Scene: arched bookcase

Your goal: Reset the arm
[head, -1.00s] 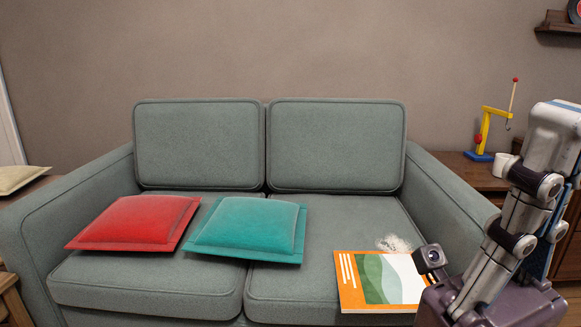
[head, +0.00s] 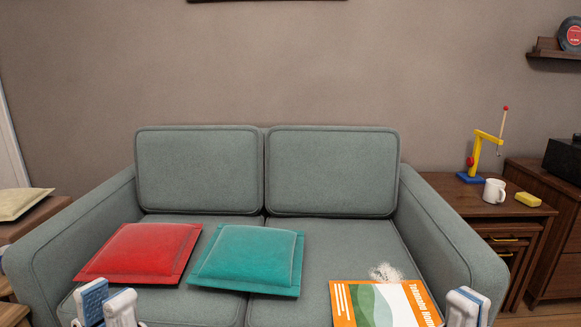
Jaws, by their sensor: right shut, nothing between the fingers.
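My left gripper (head: 107,304) shows at the bottom left, in front of the sofa. Its two white fingers stand apart, a blue pad shows on one, and nothing is seen between them. My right gripper (head: 466,306) shows at the bottom right, its fingertips together and empty. It is just right of an orange, white and green magazine (head: 375,306) on the sofa seat. Both grippers point up, and the rest of both arms is below the picture.
The grey-green sofa (head: 330,170) holds a red cushion (head: 140,252), a teal cushion (head: 247,260) and a grey-white fluffy thing (head: 384,272). A side table at right bears a white mug (head: 494,191), a yellow block (head: 528,199) and a toy crane (head: 480,150).

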